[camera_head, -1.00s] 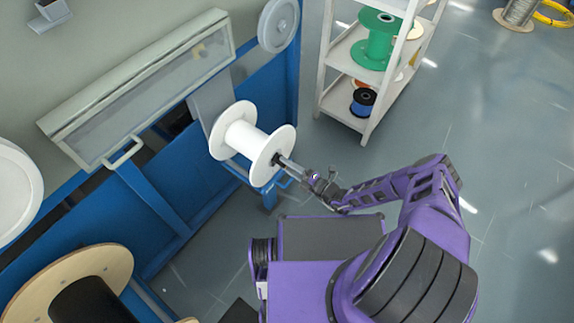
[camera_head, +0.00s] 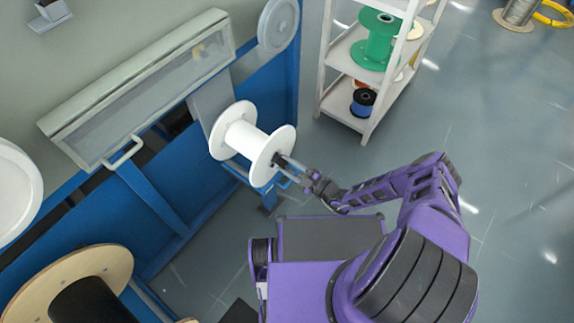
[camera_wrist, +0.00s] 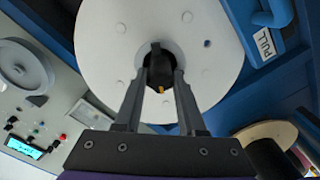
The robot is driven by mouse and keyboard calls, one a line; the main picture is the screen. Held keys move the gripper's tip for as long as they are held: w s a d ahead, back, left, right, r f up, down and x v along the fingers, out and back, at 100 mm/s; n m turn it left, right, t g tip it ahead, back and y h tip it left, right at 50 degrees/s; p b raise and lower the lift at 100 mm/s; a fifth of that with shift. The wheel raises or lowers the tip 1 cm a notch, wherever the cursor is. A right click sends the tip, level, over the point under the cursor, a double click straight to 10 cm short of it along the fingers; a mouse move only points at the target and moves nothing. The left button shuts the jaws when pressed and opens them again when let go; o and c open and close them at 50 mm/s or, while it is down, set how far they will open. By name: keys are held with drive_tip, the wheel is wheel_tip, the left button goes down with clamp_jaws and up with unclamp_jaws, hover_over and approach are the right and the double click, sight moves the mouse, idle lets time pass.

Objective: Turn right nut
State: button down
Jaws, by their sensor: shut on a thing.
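A white spool (camera_head: 243,140) is mounted on the blue machine, and its round flange (camera_wrist: 108,50) fills the middle of the wrist view. A dark nut (camera_wrist: 159,72) sits at the centre of that flange, with a small orange-yellow mark on its lower side. My gripper (camera_wrist: 160,82) has one finger on each side of the nut and is shut on it. In the head view my gripper (camera_head: 287,166) reaches the hub of the spool's near flange. The nut's far side and the shaft behind it are mostly hidden.
A blue pull handle (camera_wrist: 272,15) with a "PULL" label is at the upper right of the wrist view. A control panel (camera_wrist: 35,125) is at left. A white shelf (camera_head: 340,95) with spools stands behind, and a wooden reel (camera_head: 110,268) is at lower left.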

drive_tip(key=shift+m, duration=0.3)
drive_tip(key=c, duration=0.5)
unclamp_jaws()
wheel_tip(320, 180, up, 10)
drive_tip(key=shift+r+p, duration=0.1)
drive_tip(key=shift+p, duration=1.15)
